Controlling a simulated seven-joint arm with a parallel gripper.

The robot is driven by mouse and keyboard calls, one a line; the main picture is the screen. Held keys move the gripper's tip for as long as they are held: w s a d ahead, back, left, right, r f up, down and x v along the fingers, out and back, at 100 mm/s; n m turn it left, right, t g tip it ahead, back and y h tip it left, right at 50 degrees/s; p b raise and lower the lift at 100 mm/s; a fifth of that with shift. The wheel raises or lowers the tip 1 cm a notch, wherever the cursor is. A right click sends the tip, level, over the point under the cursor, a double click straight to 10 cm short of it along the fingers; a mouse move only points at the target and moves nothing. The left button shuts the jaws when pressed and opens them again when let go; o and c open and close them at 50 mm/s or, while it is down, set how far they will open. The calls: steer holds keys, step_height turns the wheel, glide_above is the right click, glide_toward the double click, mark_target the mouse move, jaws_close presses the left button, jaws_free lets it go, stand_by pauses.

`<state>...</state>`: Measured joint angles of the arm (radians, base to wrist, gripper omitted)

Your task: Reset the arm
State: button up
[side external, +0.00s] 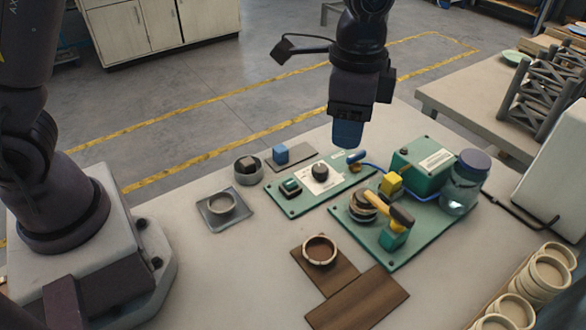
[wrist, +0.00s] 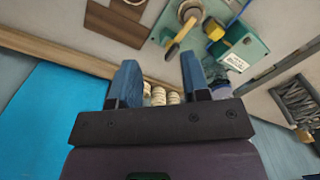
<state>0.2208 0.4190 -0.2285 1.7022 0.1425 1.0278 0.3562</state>
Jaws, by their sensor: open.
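My gripper (side external: 348,134) hangs above the work table, over the back of the green boards, with its blue fingers pointing down. In the wrist view the two blue fingers (wrist: 160,82) are apart with nothing held between them. The side view shows the gripper clear of the objects below it.
Wooden boards (side external: 360,300) and a grey rack (side external: 543,95) stand nearby. Stacked cream cups (side external: 548,272) fill the right edge.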

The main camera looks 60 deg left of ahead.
steer(key=s+a+r+n+t, duration=0.2)
steer(key=s+a+r+n, duration=0.3)
steer(key=s+a, duration=0.3)
steer(key=s+a+r+n+t, duration=0.3)
steer(key=s+a, duration=0.4)
steer(key=s, duration=0.4)
steer(key=shift+a+r+n, duration=0.35)
steer(key=shift+r+n, duration=0.55)
